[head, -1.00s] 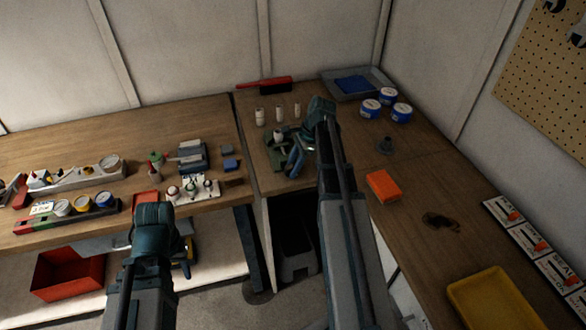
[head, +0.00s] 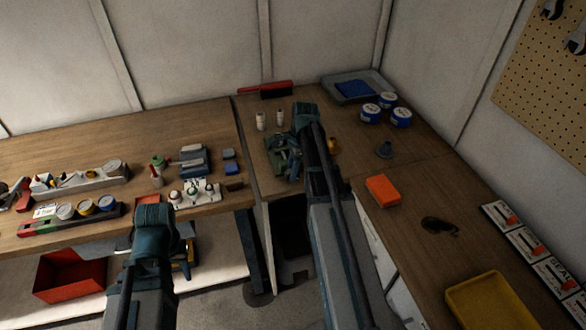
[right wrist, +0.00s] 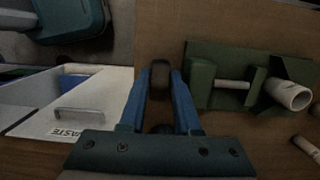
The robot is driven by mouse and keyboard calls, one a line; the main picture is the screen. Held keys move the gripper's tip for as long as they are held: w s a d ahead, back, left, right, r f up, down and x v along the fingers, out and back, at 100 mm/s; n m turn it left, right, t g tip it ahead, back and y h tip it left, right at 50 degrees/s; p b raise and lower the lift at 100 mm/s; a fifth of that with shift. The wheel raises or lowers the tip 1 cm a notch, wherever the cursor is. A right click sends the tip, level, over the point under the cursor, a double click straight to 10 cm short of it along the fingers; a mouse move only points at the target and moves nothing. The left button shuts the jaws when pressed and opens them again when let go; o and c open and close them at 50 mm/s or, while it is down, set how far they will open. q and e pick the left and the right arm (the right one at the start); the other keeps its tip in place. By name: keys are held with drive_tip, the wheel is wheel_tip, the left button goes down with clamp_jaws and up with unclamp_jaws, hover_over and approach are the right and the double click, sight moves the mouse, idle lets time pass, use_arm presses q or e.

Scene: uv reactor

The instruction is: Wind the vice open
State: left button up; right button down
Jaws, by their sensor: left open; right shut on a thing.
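The green vice (head: 277,152) stands on the bench's back part, left of my right arm. The right wrist view shows its green jaws (right wrist: 203,84) apart, with a pale bar between them. My right gripper (right wrist: 160,78) has its blue fingers shut on a dark knob, the vice handle (right wrist: 160,90), beside the vice. In the head view my right gripper (head: 296,165) is partly hidden by its own arm. My left gripper (head: 160,222) is open over the left bench's front edge, away from the vice; its fingers are hardly visible.
White cylinders (head: 261,121) stand behind the vice, and a pale tube (right wrist: 288,94) lies near it. Blue-and-white tins (head: 371,113), a grey tray (head: 376,78) and an orange block (head: 383,190) are to the right. The left bench holds several tools and racks.

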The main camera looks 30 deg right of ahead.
drive_tip(key=shift+a+h, duration=0.3)
drive_tip(key=shift+h, duration=0.7)
drive_tip(key=shift+a+f+g+h, duration=0.15)
drive_tip(key=shift+g+h, duration=0.25)
drive_tip(key=shift+h, duration=0.5)
drive_tip(key=h+b, duration=0.2)
drive_tip(key=shift+w+a+f+g+h, duration=0.1)
drive_tip(key=shift+a+f+g+h, duration=0.1)
drive_tip(key=shift+f+g+h, duration=0.15)
drive_tip(key=h+b, duration=0.2)
drive_tip(key=b, duration=0.1)
drive_tip(key=g+h+b, duration=0.1)
drive_tip(key=h+b, duration=0.1)
drive_tip(key=b, duration=0.1)
drive_tip(key=f+h+b, duration=0.1)
drive_tip(key=h+b, duration=0.1)
drive_tip(key=b, duration=0.1)
drive_tip(key=shift+w+a+g, duration=0.1)
drive_tip(key=shift+a+g, duration=0.15)
drive_tip(key=shift+r+h+b, duration=0.2)
drive_tip(key=shift+h+b, duration=0.75)
drive_tip(key=shift+b, duration=0.55)
drive_tip(key=shift+g, duration=0.3)
drive_tip(key=c, duration=0.9)
unclamp_jaws()
